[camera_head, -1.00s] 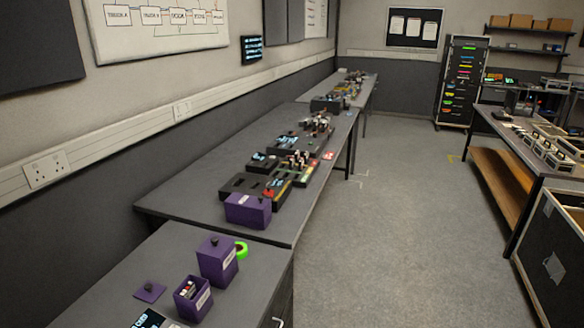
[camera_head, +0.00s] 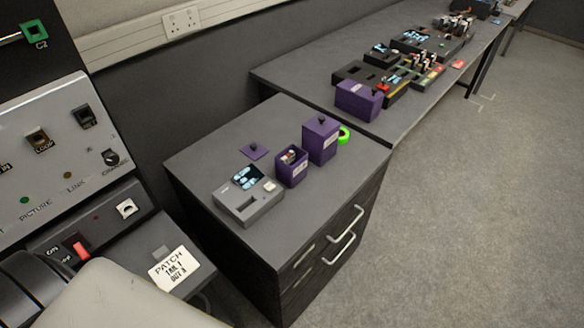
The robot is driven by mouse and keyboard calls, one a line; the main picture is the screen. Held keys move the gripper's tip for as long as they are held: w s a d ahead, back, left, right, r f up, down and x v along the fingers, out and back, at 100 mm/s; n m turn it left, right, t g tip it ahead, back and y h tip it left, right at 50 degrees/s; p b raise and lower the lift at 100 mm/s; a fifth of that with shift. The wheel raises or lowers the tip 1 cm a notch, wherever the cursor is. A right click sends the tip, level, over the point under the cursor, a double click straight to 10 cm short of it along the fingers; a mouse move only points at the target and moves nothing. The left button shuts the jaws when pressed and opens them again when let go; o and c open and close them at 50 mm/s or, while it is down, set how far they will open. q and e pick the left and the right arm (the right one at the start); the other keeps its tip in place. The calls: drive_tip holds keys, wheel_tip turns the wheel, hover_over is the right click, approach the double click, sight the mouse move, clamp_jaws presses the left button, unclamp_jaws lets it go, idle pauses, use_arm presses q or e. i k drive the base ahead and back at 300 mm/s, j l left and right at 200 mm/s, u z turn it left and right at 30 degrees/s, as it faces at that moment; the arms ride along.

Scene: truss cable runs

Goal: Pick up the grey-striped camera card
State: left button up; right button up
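I cannot make out a grey-striped camera card at this distance. An open purple box (camera_head: 291,167) on the near cabinet holds small pale and reddish items, too small to identify. Its lid seems to be the flat purple piece with a dark knob (camera_head: 254,151) lying behind it to the left. A closed purple box (camera_head: 320,141) stands just right of the open one. A grey device with a lit screen and a dark slot (camera_head: 248,199) sits at the cabinet's front left. Neither gripper shows.
The near cabinet (camera_head: 215,158) has free top area at its left and right, and drawer handles (camera_head: 343,236) on its front. A longer bench behind carries another purple box (camera_head: 358,99) and several devices. A control panel with a "PATCH" label (camera_head: 174,268) stands at left. Floor is clear at right.

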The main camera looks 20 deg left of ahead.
sight(415, 61)
drive_tip(key=i+l+z, duration=0.2)
drive_tip(key=l, duration=0.35)
drive_tip(key=i+l+z, duration=0.1)
drive_tip(key=i+l, duration=0.2)
drive_tip(key=i, duration=0.15)
drive_tip(key=i+l, duration=0.25)
drive_tip(key=i, duration=0.25)
drive_tip(key=i+l+z, duration=0.15)
drive_tip(key=i, duration=0.35)
drive_tip(key=i+l+z, duration=0.1)
drive_tip(key=i+l, duration=0.2)
drive_tip(key=i, duration=0.2)
drive_tip(key=i+u, duration=0.4)
drive_tip(key=i+l+u, duration=0.1)
drive_tip(key=i+u, duration=0.15)
drive_tip(key=u, duration=0.2)
drive_tip(key=i+l+u, duration=0.25)
drive_tip(key=u, duration=0.15)
drive_tip(key=i+l+u, duration=0.25)
drive_tip(key=u, duration=0.2)
